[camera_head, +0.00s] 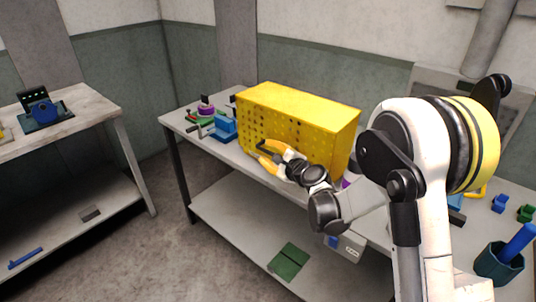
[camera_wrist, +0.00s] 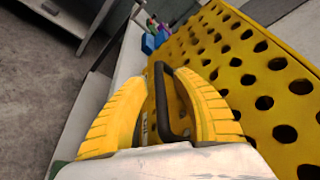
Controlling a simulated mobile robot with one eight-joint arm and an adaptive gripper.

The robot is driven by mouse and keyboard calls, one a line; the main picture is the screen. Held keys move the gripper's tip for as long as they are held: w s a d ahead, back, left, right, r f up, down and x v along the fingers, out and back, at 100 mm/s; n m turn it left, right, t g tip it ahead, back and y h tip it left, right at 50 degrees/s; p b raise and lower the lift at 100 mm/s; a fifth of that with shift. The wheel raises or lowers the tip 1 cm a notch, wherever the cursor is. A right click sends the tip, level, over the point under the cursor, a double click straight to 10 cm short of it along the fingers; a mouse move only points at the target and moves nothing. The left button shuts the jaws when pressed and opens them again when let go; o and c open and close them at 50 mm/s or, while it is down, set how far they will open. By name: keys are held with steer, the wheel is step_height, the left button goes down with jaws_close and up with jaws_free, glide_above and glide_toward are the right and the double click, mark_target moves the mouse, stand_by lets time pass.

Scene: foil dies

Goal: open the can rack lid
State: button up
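The can rack is a yellow box (camera_head: 292,119) with round holes in its front, standing on the middle table with its top lid down. Its perforated front fills the right of the wrist view (camera_wrist: 245,62). A black bar handle (camera_wrist: 160,105) on this front lies between the fingers of my gripper (camera_wrist: 161,76). The fingers are apart, with a gap left of the handle; I cannot tell whether the right finger touches it. In the head view my gripper (camera_head: 268,152) is at the lower front of the rack.
A blue block (camera_head: 223,127) and small tools sit left of the rack on the same table (camera_head: 177,118). A green hexagonal cup (camera_head: 498,262) and small blue and green blocks are at the right. A separate table (camera_head: 80,105) stands at the left.

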jaws_close()
steer(key=shift+r, duration=0.15)
